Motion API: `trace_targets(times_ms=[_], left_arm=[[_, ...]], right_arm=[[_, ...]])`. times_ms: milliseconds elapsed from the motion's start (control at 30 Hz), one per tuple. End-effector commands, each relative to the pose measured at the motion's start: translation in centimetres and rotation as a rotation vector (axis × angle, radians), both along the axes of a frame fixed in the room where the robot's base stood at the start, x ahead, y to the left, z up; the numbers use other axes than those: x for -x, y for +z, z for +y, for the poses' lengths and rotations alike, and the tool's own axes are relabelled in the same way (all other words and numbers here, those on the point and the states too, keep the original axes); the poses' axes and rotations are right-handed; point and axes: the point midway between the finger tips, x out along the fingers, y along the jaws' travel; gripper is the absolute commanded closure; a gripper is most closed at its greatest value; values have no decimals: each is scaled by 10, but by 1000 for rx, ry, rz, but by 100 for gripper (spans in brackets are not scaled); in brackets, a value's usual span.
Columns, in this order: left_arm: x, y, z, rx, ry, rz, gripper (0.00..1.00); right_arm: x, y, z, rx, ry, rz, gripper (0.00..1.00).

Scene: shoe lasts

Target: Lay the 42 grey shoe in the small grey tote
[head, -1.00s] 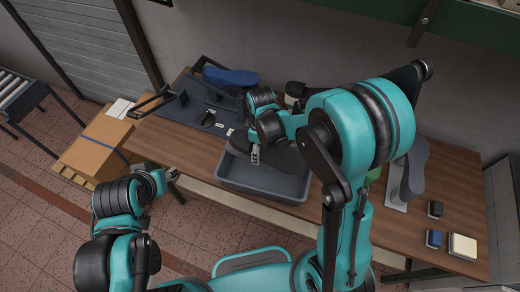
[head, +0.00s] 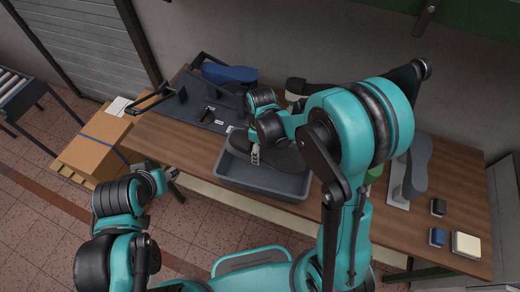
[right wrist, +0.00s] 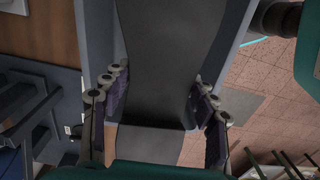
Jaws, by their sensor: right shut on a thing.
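A dark grey shoe (head: 282,160) lies in or just above the small grey tote (head: 262,188) at the middle of the table. My right gripper (head: 255,156) reaches down over the tote and is shut on this shoe. In the right wrist view the shoe (right wrist: 160,60) runs lengthwise between the two fingers of my right gripper (right wrist: 158,98), with the tote's walls (right wrist: 226,35) to either side. No size number is readable on it. My left gripper (head: 176,170) hangs in front of the table's left part, away from the tote; its jaws are too small to judge.
A blue shoe (head: 230,74) lies at the back left beside a dark mat (head: 190,108). Another grey shoe (head: 416,160) stands at the right. Small blocks (head: 465,246) sit at the right front. A cardboard box (head: 98,140) is left of the table.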

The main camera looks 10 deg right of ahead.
Motion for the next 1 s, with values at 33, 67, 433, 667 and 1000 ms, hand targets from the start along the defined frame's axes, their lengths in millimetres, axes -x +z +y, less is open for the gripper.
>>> trace_targets(times_ms=[33, 67, 433, 667, 1000], left_arm=[[0, 0, 0, 0, 0, 0, 58], [0, 0, 0, 0, 0, 0, 58], [0, 0, 0, 0, 0, 0, 58], [0, 0, 0, 0, 0, 0, 58], [0, 0, 0, 0, 0, 0, 58]], right_arm=[[0, 0, 0, 0, 0, 0, 34], [0, 0, 0, 0, 0, 0, 26], [0, 1, 0, 0, 0, 0, 17], [0, 33, -1, 0, 0, 0, 17], [-2, 102, -2, 0, 0, 0, 17]])
